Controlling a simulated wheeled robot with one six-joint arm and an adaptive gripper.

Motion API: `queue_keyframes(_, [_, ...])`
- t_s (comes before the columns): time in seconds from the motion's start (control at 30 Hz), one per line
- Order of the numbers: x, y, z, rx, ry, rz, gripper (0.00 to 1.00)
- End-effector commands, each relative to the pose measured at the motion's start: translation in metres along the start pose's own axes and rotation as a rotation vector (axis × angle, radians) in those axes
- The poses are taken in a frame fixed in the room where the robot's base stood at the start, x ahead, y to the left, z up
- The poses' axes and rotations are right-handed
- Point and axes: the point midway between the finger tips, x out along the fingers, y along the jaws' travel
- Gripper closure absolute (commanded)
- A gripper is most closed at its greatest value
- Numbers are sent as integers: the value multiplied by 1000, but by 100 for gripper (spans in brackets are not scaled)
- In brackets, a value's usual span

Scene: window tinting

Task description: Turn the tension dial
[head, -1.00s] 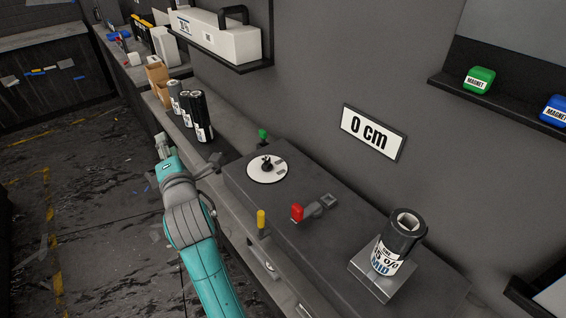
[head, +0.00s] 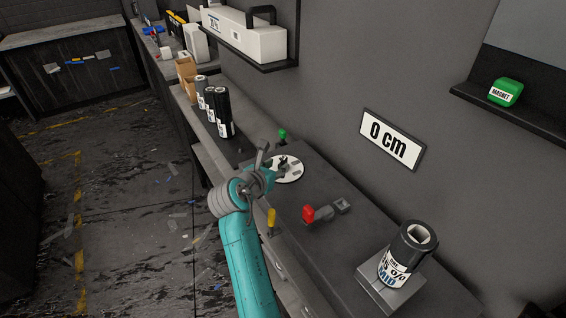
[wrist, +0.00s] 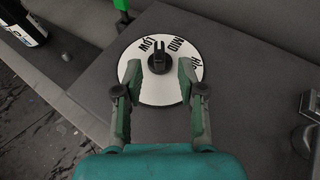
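The tension dial is a white disc (wrist: 146,88) with a black knob (wrist: 158,58) at its centre. LOW, MID and another partly readable mark are printed on the disc. In the head view the dial (head: 292,172) lies on top of the dark machine, partly hidden by my gripper. My gripper (wrist: 158,76) is open in the wrist view, its fingers spread to the left and right. The black knob stands just beyond and between the fingertips, with a gap visible on both sides. In the head view my gripper (head: 273,167) is at the dial's near left edge.
The dark machine top (head: 345,235) carries a green-topped knob (head: 282,134), a red-handled lever (head: 308,213), a yellow-topped lever (head: 271,217) and a film roll (head: 408,252) on a stand. A 0 cm sign (head: 390,139) hangs on the wall. Several black rolls (head: 222,112) stand behind.

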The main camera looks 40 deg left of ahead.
Motion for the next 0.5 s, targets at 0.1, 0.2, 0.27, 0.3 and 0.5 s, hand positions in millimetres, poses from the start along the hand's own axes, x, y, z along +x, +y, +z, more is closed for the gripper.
queue_keyframes(0.1, [21,-1,0,0,2,-2,60])
queue_keyframes(0.2, [34,0,0,0,1,-1,60])
queue_keyframes(0.27, [40,0,0,0,1,-1,60])
queue_keyframes(0.3, [43,0,1,1,0,0,60])
queue_keyframes(0.5, [51,0,0,1,0,0,60])
